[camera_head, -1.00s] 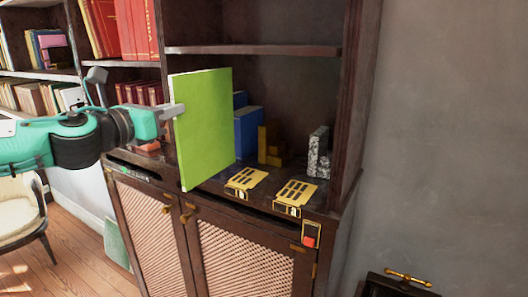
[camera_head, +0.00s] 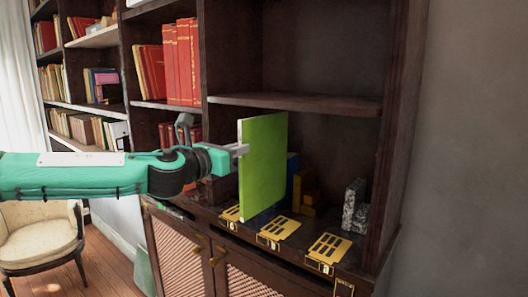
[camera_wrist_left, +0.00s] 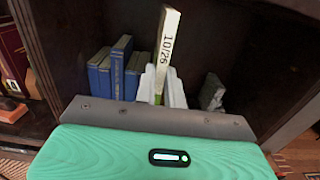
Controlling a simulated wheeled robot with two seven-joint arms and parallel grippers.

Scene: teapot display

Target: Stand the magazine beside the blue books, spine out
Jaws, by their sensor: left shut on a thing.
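The magazine (camera_head: 262,165) has a plain green cover and stands upright in the air in front of the cabinet's open bay. My left gripper (camera_head: 240,150) is shut on its near edge. In the left wrist view the magazine's pale spine (camera_wrist_left: 168,45), marked 10/26, faces the camera between the fingers (camera_wrist_left: 160,85). The blue books (camera_wrist_left: 115,68) stand upright to the left of the magazine in that view. In the head view the magazine hides most of them, and only a strip of blue (camera_head: 292,165) shows. My right gripper is not in view.
Yellow blocks (camera_head: 307,188) and a speckled stone piece (camera_head: 354,203) stand in the bay, with clear surface between them. An upper shelf (camera_head: 300,104) runs above the bay. Yellow slotted plates (camera_head: 278,228) lie along the front ledge. The right side panel (camera_head: 392,150) bounds the bay.

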